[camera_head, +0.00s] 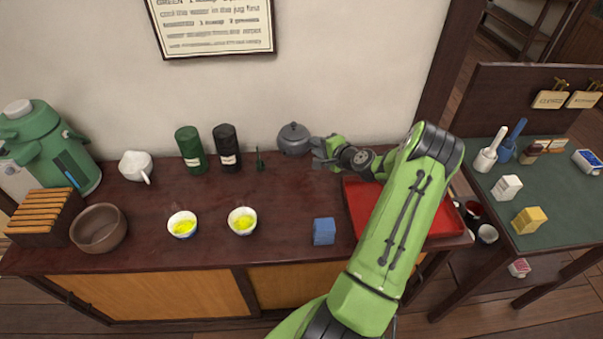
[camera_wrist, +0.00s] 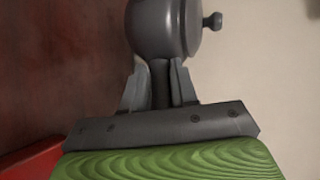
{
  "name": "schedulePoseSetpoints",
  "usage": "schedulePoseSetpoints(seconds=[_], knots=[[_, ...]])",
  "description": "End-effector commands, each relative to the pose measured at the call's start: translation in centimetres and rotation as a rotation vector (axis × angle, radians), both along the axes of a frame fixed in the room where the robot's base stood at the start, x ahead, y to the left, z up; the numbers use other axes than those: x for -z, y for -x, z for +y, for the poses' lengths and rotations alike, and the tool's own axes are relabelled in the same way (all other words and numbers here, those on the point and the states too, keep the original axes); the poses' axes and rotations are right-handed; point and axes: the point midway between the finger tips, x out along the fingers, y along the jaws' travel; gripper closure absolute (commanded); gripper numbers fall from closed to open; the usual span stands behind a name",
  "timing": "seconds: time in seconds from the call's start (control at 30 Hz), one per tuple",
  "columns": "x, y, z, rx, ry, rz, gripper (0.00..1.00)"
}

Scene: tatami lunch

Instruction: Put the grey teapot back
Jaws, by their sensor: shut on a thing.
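The grey teapot (camera_head: 293,139) is round with a small knob on its lid. It is at the back of the dark red-brown cabinet top, close to the wall. My gripper (camera_head: 318,148) reaches it from the right and is shut on its side handle. In the wrist view the two fingers (camera_wrist: 160,88) close on the dark handle just below the teapot body (camera_wrist: 162,28). I cannot tell whether the teapot's base touches the cabinet top.
Two bowls with yellow-green contents (camera_head: 242,221) (camera_head: 182,224) and a blue cloth (camera_head: 324,231) are nearer. A red tray (camera_head: 362,205) lies under my arm.

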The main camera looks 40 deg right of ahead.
Motion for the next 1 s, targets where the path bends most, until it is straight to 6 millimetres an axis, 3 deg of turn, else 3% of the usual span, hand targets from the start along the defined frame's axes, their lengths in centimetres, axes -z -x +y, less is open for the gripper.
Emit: schedulePoseSetpoints(seconds=[0.1, 0.43, 0.77, 0.8, 0.93, 1.0], knots=[[3.2, 0.0, 0.0, 0.002, -0.004, -0.002, 1.0], [8.2, 0.0, 0.0, 0.001, -0.003, 0.0, 1.0], [8.6, 0.0, 0.0, 0.001, 0.001, -0.001, 1.0], [8.7, 0.1, 0.0, 0.001, 0.0, 0.002, 0.69], [8.6, 0.0, 0.0, 0.001, -0.001, 0.002, 0.49], [8.6, 0.0, 0.0, 0.001, -0.001, 0.002, 0.47]])
